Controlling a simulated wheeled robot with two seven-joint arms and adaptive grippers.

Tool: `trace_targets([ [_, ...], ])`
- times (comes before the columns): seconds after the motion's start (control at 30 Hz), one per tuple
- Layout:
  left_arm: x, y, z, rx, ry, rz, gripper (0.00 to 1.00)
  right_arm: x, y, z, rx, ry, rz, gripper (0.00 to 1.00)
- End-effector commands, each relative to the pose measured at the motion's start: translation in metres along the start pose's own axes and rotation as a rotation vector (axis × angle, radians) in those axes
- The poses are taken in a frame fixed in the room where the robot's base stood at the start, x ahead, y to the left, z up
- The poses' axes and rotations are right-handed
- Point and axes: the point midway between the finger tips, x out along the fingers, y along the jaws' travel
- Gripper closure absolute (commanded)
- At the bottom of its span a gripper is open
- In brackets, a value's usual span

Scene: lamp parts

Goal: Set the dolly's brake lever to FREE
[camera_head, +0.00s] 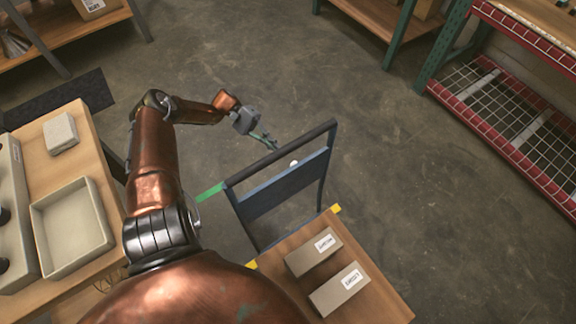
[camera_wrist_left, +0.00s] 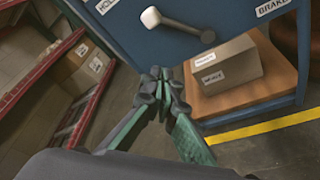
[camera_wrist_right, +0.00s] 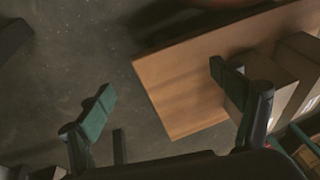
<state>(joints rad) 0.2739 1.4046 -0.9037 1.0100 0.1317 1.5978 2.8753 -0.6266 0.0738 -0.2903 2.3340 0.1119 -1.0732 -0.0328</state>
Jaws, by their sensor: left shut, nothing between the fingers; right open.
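The dolly has a blue upright panel (camera_head: 285,185) in the head view. In the left wrist view its blue panel (camera_wrist_left: 230,50) carries the brake lever (camera_wrist_left: 180,27), a grey arm with a white knob (camera_wrist_left: 151,17) at its left end. The lever points up-left towards a label (camera_wrist_left: 105,5) that seems to read HOLD; a BRAKE label (camera_wrist_left: 270,7) is at the right. No FREE label shows. The knob also shows in the head view (camera_head: 293,162). My left gripper (camera_wrist_left: 160,85) is shut and empty, below the knob and apart from it. My right gripper (camera_wrist_right: 163,95) is open and empty.
Two cartons (camera_head: 314,252) (camera_head: 340,290) stand on the dolly's wooden deck (camera_head: 385,300). A wooden table (camera_head: 95,140) with a tray (camera_head: 72,228) stands at the left. A red-edged wire rack (camera_head: 490,150) is at the right. The floor beyond the dolly is clear.

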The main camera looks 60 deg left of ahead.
Motion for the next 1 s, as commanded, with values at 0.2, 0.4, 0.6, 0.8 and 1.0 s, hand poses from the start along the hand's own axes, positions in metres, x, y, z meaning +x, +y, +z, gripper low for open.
trace_targets([
  [0.2, 0.046, -0.001, 0.000, -0.001, -0.004, 0.000, 1.00, 0.006, 0.000, -0.002, 0.002, 0.017, -0.004, 0.14],
  [0.4, 0.082, -0.001, 0.004, -0.002, -0.001, -0.001, 1.00, 0.017, -0.006, -0.007, 0.003, 0.057, -0.021, 0.14],
  [0.6, 0.085, 0.000, 0.029, 0.000, 0.000, -0.001, 1.00, 0.010, -0.004, -0.006, 0.001, 0.039, -0.013, 0.14],
  [0.8, 0.088, 0.001, 0.038, 0.001, 0.001, 0.000, 1.00, 0.008, -0.003, -0.004, 0.001, 0.031, -0.010, 0.14],
  [1.0, 0.088, 0.000, 0.039, 0.001, 0.001, 0.001, 1.00, 0.008, -0.003, -0.004, 0.001, 0.030, -0.010, 0.14],
])
